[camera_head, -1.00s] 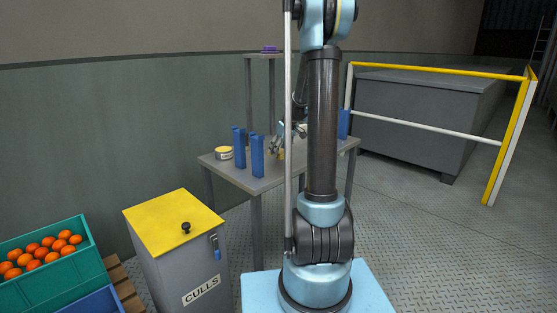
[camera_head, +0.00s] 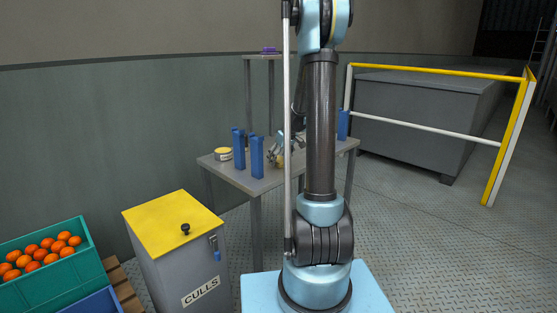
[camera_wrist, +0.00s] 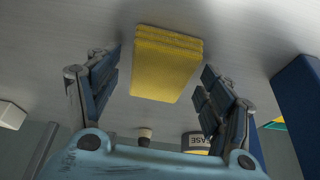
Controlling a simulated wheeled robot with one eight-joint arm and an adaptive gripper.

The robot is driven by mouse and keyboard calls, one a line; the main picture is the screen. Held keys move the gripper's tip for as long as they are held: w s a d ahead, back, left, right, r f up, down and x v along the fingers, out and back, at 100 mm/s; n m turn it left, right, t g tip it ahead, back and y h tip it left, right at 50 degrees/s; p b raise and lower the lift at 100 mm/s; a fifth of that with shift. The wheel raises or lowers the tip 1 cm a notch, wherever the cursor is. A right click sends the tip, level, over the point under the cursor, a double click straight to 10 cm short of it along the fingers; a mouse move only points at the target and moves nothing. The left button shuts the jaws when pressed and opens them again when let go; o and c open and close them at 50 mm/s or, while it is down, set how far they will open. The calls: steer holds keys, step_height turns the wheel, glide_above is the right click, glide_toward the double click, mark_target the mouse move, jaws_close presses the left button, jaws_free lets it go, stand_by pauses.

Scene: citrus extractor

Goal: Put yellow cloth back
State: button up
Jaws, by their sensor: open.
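The yellow cloth (camera_wrist: 166,66) is a folded, layered pad lying on the grey tabletop (camera_wrist: 235,30) in the wrist view. My gripper (camera_wrist: 161,82) is open, with one blue-padded finger on each side of the cloth and visible space between cloth and fingers. The fingers do not hold it. In the head view, my gripper (camera_head: 277,157) is low over the grey table (camera_head: 222,171), partly hidden behind my arm. A small yellowish patch shows by it, too small to identify surely.
Blue uprights (camera_head: 257,157) stand on the table left of my gripper, and another (camera_head: 344,124) at right. A yellow-topped tin (camera_head: 223,153) sits at the left. A yellow-lidded culls bin (camera_head: 175,223) and a green orange crate (camera_head: 48,272) stand in front. A yellow rail (camera_head: 440,70) is right.

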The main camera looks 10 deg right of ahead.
steer(key=shift+f, duration=0.1)
steer(key=v, duration=1.7)
steer(key=s+a+f+m+h, duration=0.1)
steer(key=s+a+f+m, duration=0.1)
steer(key=s, duration=0.9)
steer(key=s+a+f+m, duration=0.1)
steer(key=s+a+f, duration=0.1)
steer(key=s, duration=0.9)
steer(key=s+f+m, duration=0.1)
steer(key=s+f, duration=0.4)
steer(key=s, duration=0.3)
steer(key=s+f+m+g+h, duration=0.1)
steer(key=s+f+m, duration=0.1)
steer(key=s+f, duration=0.4)
steer(key=shift+s, duration=1.35)
